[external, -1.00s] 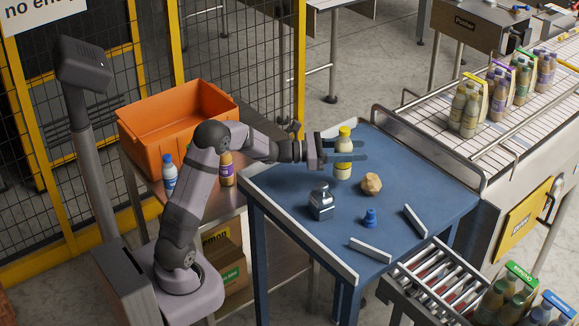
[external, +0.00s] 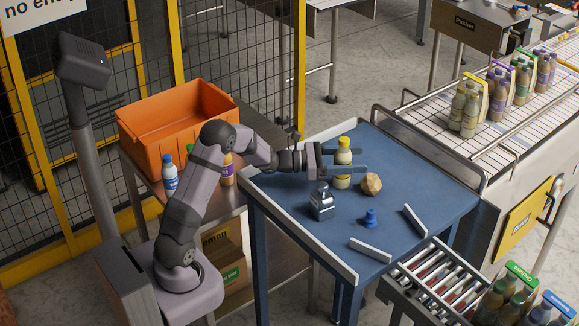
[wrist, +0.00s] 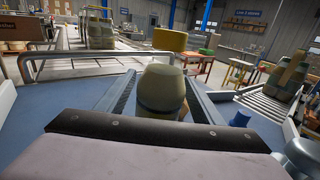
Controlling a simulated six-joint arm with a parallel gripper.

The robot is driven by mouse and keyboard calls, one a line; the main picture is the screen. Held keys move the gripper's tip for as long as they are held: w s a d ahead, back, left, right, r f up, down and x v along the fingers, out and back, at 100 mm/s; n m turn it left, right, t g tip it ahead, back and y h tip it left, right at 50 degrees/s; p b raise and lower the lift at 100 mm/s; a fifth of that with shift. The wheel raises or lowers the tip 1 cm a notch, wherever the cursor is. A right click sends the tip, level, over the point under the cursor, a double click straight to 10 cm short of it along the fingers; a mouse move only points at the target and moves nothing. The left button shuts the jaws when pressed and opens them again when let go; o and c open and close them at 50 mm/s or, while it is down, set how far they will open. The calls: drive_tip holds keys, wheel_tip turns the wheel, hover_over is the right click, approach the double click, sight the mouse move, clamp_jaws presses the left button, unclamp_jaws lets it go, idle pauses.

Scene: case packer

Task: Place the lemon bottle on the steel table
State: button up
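The lemon bottle (external: 343,170), pale with a yellow cap, stands upright between the fingers of my gripper (external: 345,168), over the blue table. My gripper appears shut on its body, and the bottle has moved with it. I cannot tell whether its base touches the blue table. In the wrist view the bottle (wrist: 162,92) fills the space between the two dark fingers. The steel table (external: 230,198) is at the left, beside the blue table and partly hidden by my arm.
An orange crate (external: 165,131), a blue-capped bottle (external: 169,175) and a purple-labelled bottle (external: 227,170) stand on the steel table. The blue table (external: 420,175) holds a metal weight (external: 321,203), a tan faceted block (external: 371,184), a blue knob (external: 370,217) and two pale bars.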

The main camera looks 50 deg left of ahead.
drive_tip(key=shift+r, duration=0.1)
drive_tip(key=b+v, duration=0.5)
drive_tip(key=v, duration=0.5)
drive_tip(key=shift+s+a, duration=0.15)
drive_tip(key=shift+a, duration=0.1)
drive_tip(key=shift+o, duration=0.5)
drive_tip(key=shift+v, duration=0.75)
drive_tip(key=shift+r, duration=0.1)
